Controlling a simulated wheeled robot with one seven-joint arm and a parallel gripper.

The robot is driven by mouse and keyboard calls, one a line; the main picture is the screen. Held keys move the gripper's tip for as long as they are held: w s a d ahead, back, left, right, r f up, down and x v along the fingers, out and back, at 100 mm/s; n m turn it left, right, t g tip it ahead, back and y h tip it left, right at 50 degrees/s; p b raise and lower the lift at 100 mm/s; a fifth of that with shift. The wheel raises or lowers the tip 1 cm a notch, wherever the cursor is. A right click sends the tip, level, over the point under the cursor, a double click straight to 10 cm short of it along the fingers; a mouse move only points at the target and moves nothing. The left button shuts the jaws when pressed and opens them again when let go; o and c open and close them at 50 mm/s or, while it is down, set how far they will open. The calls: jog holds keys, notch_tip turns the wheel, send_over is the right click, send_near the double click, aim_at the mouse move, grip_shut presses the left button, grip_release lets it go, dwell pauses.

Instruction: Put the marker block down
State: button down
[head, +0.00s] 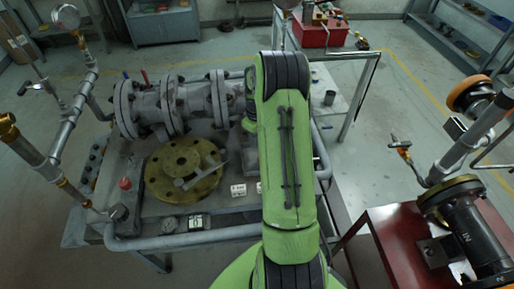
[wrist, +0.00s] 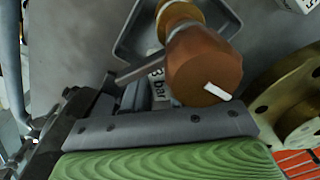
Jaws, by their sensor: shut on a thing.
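The marker block (wrist: 157,74) shows in the wrist view as a small white piece lettered "3 bar", partly hidden by a copper-brown knob (wrist: 204,66) with a white stripe. My gripper (wrist: 138,88) is dark grey, seen at the left of the wrist view, and shut on the block; the far finger is mostly hidden. A grey tray-like rim (wrist: 128,40) lies around or behind the block; I cannot tell if they touch. In the head view my green arm hides the gripper. A white lettered block (head: 238,190) sits on the bench beside the arm.
A brass flange (head: 185,168) lies on the bench (head: 270,215), also at the right of the wrist view (wrist: 290,100). A grey flanged valve (head: 172,103) stands behind it. A red cart (head: 385,240) stands at right.

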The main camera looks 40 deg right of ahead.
notch_tip(320, 180, down, 4)
jog(key=shift+f+b, duration=0.15)
jog(key=shift+b, duration=0.15)
jog(key=shift+f, duration=0.25)
jog(key=c, duration=1.2)
grip_release()
jog(key=shift+r, duration=0.1)
